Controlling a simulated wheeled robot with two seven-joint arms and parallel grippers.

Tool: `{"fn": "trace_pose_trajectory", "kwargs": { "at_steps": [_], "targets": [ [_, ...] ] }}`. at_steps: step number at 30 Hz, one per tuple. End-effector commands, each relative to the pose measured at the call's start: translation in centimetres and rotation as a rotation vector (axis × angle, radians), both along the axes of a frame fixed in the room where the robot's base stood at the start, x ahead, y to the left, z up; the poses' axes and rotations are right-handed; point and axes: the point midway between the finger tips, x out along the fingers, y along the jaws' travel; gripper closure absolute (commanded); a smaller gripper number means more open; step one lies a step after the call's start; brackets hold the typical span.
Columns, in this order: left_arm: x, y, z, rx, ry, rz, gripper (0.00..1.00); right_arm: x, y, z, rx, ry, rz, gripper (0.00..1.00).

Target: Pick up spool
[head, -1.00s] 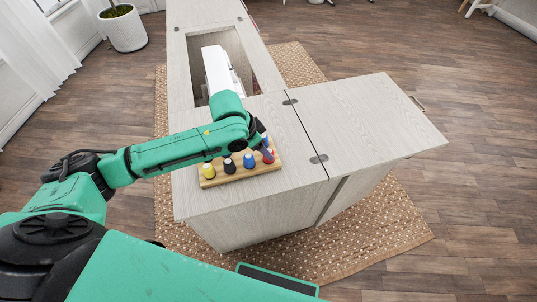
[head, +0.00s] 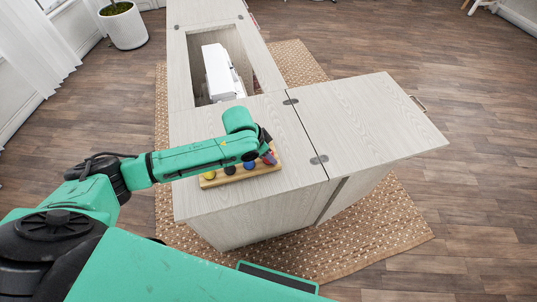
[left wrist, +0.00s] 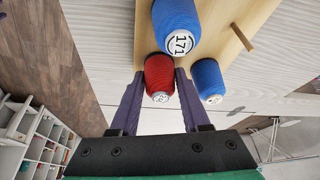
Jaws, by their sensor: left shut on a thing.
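A red spool (left wrist: 159,75) stands on a wooden spool board (left wrist: 232,14) between the two dark fingers of my left gripper (left wrist: 157,80). The fingers are shut on its sides. In the head view the red spool (head: 270,159) shows at the right end of the board, partly hidden by the gripper. A large blue spool (left wrist: 176,27) marked 171 and another blue spool (left wrist: 208,80) stand close beside it. In the head view a yellow spool (head: 209,175), a black one (head: 230,169) and a blue one (head: 249,165) are partly covered by my arm. My right gripper is out of view.
The board sits on the pale wooden cabinet top (head: 230,202) near its front. The right leaf (head: 365,120) is clear. Behind is an opening with a white sewing machine (head: 219,73). A thin wooden peg (left wrist: 243,37) sticks up from the board.

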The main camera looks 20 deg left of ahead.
Motion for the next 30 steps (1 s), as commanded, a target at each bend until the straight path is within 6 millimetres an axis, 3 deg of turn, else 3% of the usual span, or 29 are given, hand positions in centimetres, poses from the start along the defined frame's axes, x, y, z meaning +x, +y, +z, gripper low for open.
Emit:
{"fn": "trace_pose_trajectory", "kwargs": {
  "at_steps": [8,21,25,30],
  "targets": [
    [0.1,0.0,3.7,-0.001,-0.004,0.0,1.0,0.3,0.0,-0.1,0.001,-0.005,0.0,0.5],
    [0.1,-0.1,17.4,-0.001,-0.005,-0.001,1.0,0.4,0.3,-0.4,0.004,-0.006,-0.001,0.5],
    [0.1,0.0,19.4,-0.002,-0.003,0.001,1.0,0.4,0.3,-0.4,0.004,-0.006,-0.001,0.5],
    [0.0,0.0,20.0,0.0,0.0,0.001,1.0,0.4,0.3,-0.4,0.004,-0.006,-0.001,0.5]
  ]
}}
